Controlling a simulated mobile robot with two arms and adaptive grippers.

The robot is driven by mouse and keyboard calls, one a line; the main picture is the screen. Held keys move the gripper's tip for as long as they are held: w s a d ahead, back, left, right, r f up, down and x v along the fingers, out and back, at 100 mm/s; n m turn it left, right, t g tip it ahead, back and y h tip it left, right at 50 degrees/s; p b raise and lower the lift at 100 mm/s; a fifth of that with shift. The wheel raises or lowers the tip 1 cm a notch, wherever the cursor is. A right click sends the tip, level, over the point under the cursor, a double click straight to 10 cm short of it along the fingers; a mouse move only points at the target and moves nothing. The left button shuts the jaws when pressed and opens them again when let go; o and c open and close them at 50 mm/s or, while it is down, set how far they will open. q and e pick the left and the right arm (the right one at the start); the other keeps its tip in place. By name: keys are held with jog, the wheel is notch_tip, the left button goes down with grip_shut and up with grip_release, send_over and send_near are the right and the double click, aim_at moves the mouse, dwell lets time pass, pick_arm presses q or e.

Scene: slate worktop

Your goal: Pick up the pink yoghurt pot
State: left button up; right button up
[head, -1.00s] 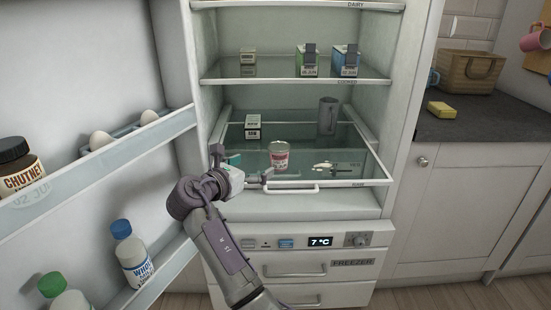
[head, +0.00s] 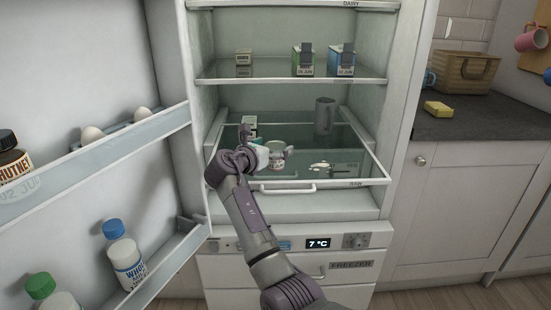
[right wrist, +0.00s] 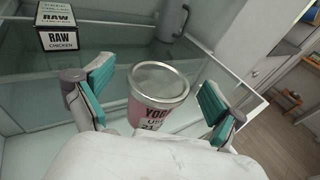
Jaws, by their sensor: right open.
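The pink yoghurt pot (right wrist: 152,101), with a grey lid, stands upright on the fridge's lower glass shelf. In the right wrist view it sits between the teal-padded fingers of my right gripper (right wrist: 158,100), with visible gaps on both sides. The gripper is open. In the head view the pot (head: 277,161) is partly hidden by my right gripper (head: 265,150), which reaches into the fridge over the shelf's front edge. My left gripper is not in view.
A raw chicken box (right wrist: 56,27) stands behind left of the pot. A grey jug (head: 325,116) stands behind right. A white spill (head: 320,167) lies on the shelf to the right. The shelf's front rail (head: 330,183) runs below. The open door holds bottles and eggs at left.

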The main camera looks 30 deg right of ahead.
jog(key=shift+w+d+f, duration=0.15)
jog(key=shift+w+d, duration=0.15)
jog(key=shift+d, duration=0.3)
jog(key=c, duration=1.3)
jog(key=shift+c, duration=0.4)
jog(key=shift+r, duration=0.2)
